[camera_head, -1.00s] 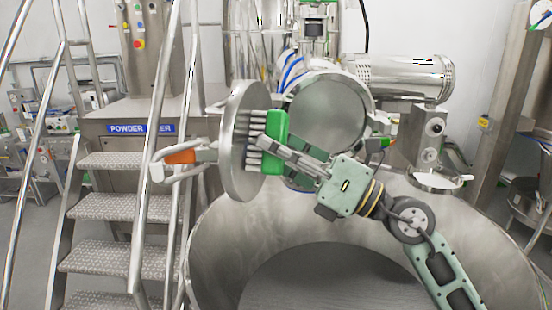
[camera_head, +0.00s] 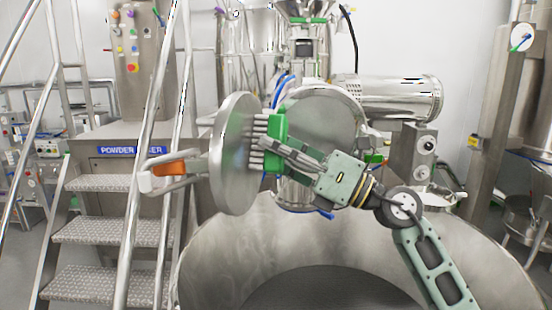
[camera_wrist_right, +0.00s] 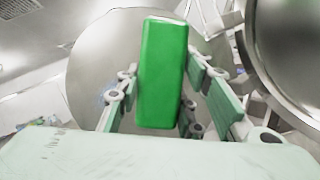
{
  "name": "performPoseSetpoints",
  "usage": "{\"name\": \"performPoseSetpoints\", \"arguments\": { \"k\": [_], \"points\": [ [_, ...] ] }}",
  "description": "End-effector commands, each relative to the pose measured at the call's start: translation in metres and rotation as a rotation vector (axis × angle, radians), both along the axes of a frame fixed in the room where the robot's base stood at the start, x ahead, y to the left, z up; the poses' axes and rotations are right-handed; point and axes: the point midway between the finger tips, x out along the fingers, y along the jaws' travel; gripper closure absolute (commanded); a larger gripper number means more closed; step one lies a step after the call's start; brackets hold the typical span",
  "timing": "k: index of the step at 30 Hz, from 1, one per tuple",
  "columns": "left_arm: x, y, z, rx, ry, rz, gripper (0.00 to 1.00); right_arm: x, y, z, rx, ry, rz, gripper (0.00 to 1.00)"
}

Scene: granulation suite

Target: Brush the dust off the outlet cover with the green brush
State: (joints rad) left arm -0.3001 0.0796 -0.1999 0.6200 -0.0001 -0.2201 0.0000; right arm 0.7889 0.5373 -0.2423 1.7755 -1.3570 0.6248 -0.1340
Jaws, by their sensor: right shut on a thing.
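The outlet cover (camera_head: 230,165) is a round steel disc that stands swung open, its face turned to the right, with a handle with an orange grip (camera_head: 169,169) on its left side. My right gripper (camera_head: 268,148) is shut on the green brush (camera_head: 277,130). The brush's pale bristles point left and appear to touch the cover's face. In the right wrist view the green brush back (camera_wrist_right: 163,75) stands between my fingers, with the cover (camera_wrist_right: 100,70) behind it; the bristles are hidden there. Dust is hard to make out on the cover. My left gripper is not in view.
The round outlet opening (camera_head: 325,125) is right of the cover, and a large steel bowl (camera_head: 440,245) lies below. Steps with steel rails (camera_head: 105,231) stand at the left, close to the cover's handle. A horizontal steel cylinder (camera_head: 400,98) is behind my right arm.

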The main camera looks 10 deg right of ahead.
Motion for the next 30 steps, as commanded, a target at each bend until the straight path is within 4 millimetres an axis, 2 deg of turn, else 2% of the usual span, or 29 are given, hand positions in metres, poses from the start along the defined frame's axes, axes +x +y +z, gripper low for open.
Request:
{"name": "performPoseSetpoints", "arguments": {
  "k": [6,17,30],
  "points": [
    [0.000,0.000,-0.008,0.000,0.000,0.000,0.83,0.014,-0.005,-0.003,-0.003,0.003,0.004,0.87],
    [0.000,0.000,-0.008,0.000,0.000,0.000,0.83,0.015,-0.006,-0.002,-0.003,0.004,0.005,0.87],
    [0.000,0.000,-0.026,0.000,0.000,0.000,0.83,-0.001,-0.045,-0.003,-0.001,0.000,0.000,0.87]
  ]
}}
